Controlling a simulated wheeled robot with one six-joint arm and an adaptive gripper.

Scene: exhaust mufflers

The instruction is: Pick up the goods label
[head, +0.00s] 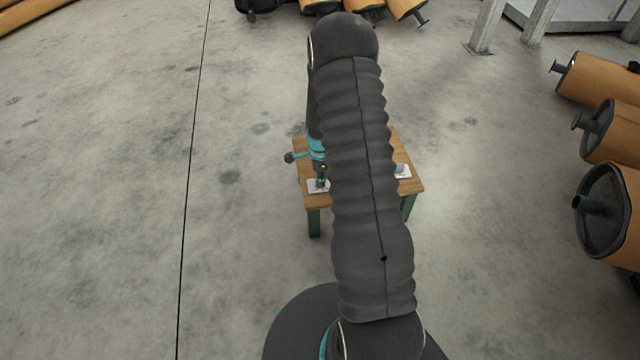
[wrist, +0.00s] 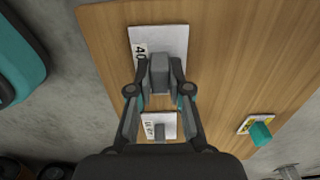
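The goods label appears to be the larger white card (wrist: 174,40) with partly hidden "40" print, in the upper middle of the wrist view. A grey block (wrist: 160,73) stands on it as a grip. My gripper (wrist: 160,80) is over the card, its two fingers close against both sides of the block, apparently shut on it. The card looks flat against the wooden table (wrist: 230,60); I cannot tell whether it touches. In the head view my gripper (head: 320,178) is low over the left of the table, above a white card (head: 318,187).
A smaller white card (wrist: 150,121) with a grey block lies nearer my wrist. A card with yellow marking (wrist: 246,124) and a teal block (wrist: 261,135) lies to the right. Orange mufflers (head: 605,205) lie at the right. The floor left of the table is clear.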

